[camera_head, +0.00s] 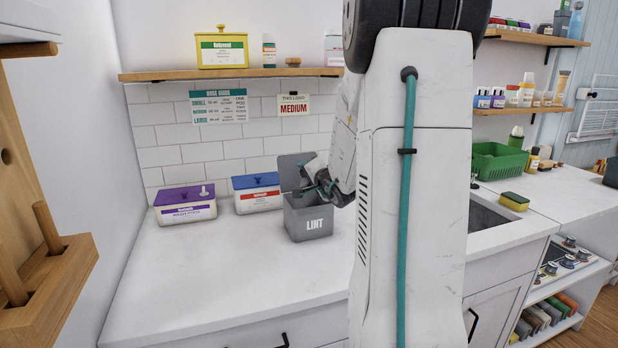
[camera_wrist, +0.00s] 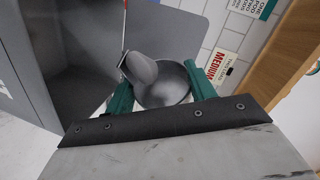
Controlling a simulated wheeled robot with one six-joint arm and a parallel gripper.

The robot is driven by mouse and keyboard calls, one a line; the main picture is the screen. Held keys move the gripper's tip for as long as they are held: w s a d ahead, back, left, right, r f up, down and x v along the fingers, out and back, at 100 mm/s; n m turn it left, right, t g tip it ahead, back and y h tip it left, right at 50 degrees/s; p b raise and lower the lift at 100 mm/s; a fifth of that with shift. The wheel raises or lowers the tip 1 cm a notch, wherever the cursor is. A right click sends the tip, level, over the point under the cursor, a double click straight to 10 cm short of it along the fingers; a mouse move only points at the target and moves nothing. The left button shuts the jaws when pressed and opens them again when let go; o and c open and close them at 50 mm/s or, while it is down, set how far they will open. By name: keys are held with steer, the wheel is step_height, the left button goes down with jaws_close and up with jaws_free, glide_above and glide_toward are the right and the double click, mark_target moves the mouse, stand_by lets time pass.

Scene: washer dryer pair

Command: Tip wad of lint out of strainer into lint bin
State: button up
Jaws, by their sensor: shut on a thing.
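The lint bin (camera_head: 312,226) is a grey box marked LINT on the counter, with its lid (camera_head: 293,168) raised at the back. In the wrist view the open bin (camera_wrist: 28,60) fills the left side, and its dark inside shows. My gripper (camera_head: 318,186) is over the bin's opening. In the wrist view its teal fingers (camera_wrist: 160,86) are shut on the strainer (camera_wrist: 172,86), a grey round cup. A grey rounded piece stands at the cup's left; I cannot tell whether it is the handle or the lint. No wad of lint can be made out clearly.
A purple-lidded box (camera_head: 185,207) and a blue-lidded box (camera_head: 257,197) stand left of the bin. A wooden shelf (camera_head: 230,74) runs above. A sink (camera_head: 488,216), a sponge (camera_head: 514,201) and a green basket (camera_head: 497,160) are to the right. The front-left counter is clear.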

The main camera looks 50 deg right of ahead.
steer(key=n+t+h, duration=0.1)
steer(key=n, duration=0.1)
steer(key=shift+n, duration=0.3)
steer(key=shift+r+n+t+h, duration=0.2)
steer(key=shift+n+t+h, duration=0.3)
steer(key=shift+n+t, duration=0.65)
steer(key=shift+a+n+g, duration=0.1)
steer(key=shift+n+g, duration=0.15)
